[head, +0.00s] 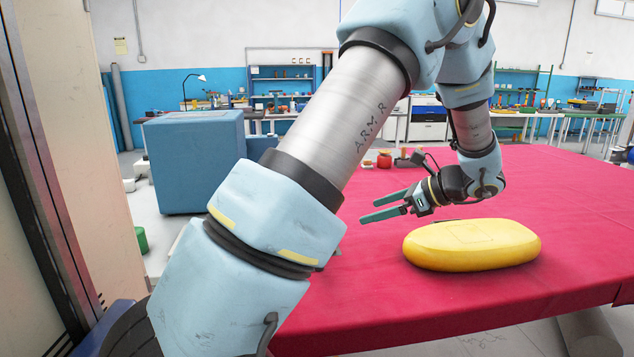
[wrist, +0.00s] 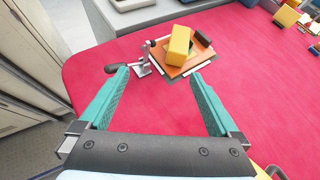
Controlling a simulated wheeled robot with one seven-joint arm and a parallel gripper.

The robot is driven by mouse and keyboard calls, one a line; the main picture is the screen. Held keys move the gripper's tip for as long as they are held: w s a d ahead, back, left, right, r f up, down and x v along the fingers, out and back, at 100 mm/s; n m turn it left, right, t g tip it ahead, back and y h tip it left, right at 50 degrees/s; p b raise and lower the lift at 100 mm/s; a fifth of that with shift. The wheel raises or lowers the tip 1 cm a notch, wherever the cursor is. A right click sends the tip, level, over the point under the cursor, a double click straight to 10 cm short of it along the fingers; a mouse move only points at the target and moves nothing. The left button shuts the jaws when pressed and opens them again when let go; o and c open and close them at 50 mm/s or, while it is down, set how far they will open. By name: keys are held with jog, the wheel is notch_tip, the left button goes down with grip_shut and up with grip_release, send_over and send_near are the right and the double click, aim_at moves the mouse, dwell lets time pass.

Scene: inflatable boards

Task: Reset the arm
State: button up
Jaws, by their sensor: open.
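My gripper (head: 384,206) is in the head view, with its two green fingers apart and nothing between them. It hangs above the red-covered table (head: 420,312), behind and left of a yellow inflatable board (head: 472,245) that lies flat on the table. The fingers point left. The wrist view also shows my gripper (wrist: 160,98) open and empty, reaching over bare red cloth. Beyond the fingertips stands an orange-and-brown plate fixture (wrist: 190,62) with a yellow block (wrist: 179,45) on it and a metal clamp (wrist: 141,66) beside it.
A blue cabinet (head: 194,163) stands on the floor left of the table. Small objects sit along the table's far side, including a red jar (head: 384,160). The wrist view shows the table's rounded left corner and several small items at upper right. The red cloth at front is clear.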

jog(key=s+a+f+n+g+h+b, duration=0.1)
jog(key=s+a+f+n+h, duration=0.1)
jog(key=a+n, duration=0.5)
jog(key=s+a+f+n+g+h+b, duration=0.1)
jog(key=s+a+f+n+g+h, duration=0.1)
jog(key=s+a+n+h, duration=0.3)
jog(key=s+a+f+n+g+h+b, duration=0.1)
jog(key=s+a+f+n+h, duration=0.2)
jog(key=s+a+n, duration=0.4)
jog(key=shift+a+n, duration=0.85)
jog(key=shift+n, duration=0.75)
jog(key=shift+s, duration=0.1)
